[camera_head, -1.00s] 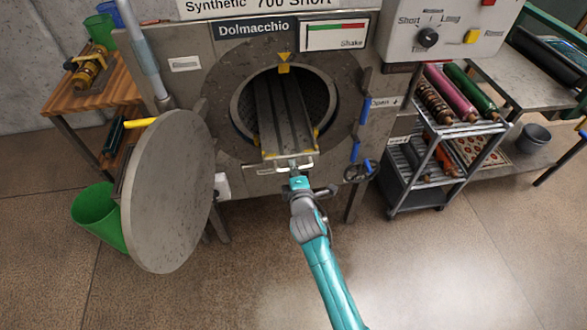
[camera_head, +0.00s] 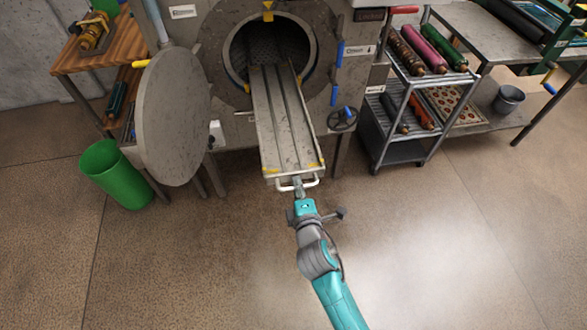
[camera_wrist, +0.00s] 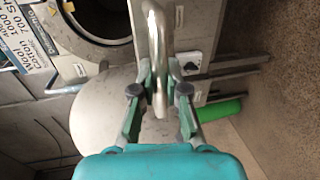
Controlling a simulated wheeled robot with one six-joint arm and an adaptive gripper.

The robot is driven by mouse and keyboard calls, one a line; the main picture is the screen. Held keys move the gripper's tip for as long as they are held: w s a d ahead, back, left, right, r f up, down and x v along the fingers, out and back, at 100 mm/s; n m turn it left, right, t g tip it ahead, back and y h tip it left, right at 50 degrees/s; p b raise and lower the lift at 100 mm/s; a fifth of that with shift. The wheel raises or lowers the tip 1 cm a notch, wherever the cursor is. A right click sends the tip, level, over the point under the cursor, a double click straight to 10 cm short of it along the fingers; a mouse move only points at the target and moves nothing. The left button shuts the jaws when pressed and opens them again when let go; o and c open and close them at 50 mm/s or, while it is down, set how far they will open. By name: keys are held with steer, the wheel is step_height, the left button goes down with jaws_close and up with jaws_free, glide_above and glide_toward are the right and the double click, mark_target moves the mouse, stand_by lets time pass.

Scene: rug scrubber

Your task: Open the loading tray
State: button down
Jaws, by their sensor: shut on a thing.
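The loading tray (camera_head: 284,125) is a long grey metal channel with yellow corner marks. It sticks far out of the round opening (camera_head: 268,55) of the scrubber, sloping down in the picture towards me. Its front end carries a pale bar handle (camera_head: 307,182). My gripper (camera_head: 298,188) is shut on this handle. In the wrist view the handle (camera_wrist: 153,40) runs up between the two fingers of my gripper (camera_wrist: 160,88). The tray's inner end is in the drum, out of clear sight.
The round door (camera_head: 172,115) stands swung open on the left. A green bin (camera_head: 115,175) is beside it on the floor. A metal rack with rolls (camera_head: 410,100) stands on the right. The floor (camera_head: 210,265) around my arm is clear.

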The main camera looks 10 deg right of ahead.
steer(key=v, duration=0.2)
steer(key=f+v, duration=0.1)
steer(key=v, duration=0.1)
steer(key=shift+s, duration=0.35)
steer(key=c, duration=1.2)
jaws_free()
steer(key=shift+r, duration=0.1)
steer(key=v, duration=1.1)
steer(key=shift+s+r, duration=0.1)
steer(key=shift+s, duration=0.3)
